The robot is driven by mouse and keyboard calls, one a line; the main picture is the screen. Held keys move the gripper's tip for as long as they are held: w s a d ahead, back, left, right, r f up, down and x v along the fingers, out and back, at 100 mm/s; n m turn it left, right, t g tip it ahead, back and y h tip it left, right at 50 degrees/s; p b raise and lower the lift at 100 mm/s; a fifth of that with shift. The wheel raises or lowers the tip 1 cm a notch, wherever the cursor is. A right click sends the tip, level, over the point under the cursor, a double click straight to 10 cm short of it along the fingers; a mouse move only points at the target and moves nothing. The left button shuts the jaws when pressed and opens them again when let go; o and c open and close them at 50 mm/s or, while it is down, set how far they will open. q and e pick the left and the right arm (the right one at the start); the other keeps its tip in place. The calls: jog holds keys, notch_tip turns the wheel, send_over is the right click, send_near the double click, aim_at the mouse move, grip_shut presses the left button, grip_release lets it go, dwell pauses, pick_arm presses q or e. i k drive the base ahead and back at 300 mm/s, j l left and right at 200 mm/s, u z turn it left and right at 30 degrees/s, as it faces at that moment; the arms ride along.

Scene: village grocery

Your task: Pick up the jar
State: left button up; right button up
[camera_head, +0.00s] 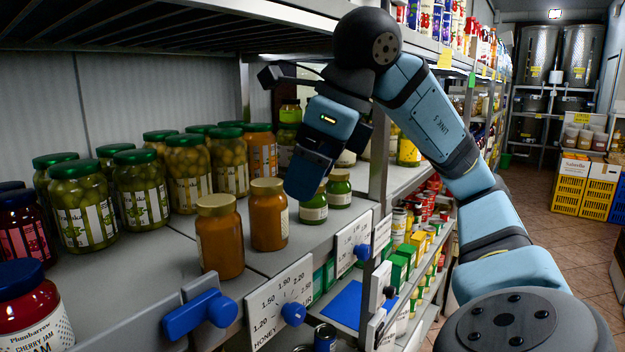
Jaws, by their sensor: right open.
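Several jars stand on the shelf (105,305). Two amber jars with gold lids are near the front edge: one nearer (220,245) and one just behind it (269,222). A small green jar (314,209) and another green jar (339,190) stand to their right. The task does not say which jar is meant. My right gripper (304,195) is open, pointing down beside the rear amber jar and in front of the small green jars. It partly hides them, and I cannot tell whether it touches any. No jar is visibly held. My left gripper is out of view.
Green-lidded pickle jars (88,205) crowd the shelf behind and left. A cherry jam jar (33,308) stands at the front left. A metal upright (379,165) and price cards (280,303) border the front edge. The aisle floor (540,210) is clear.

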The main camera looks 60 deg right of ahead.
aim_at(219, 228)
jog(key=k, duration=1)
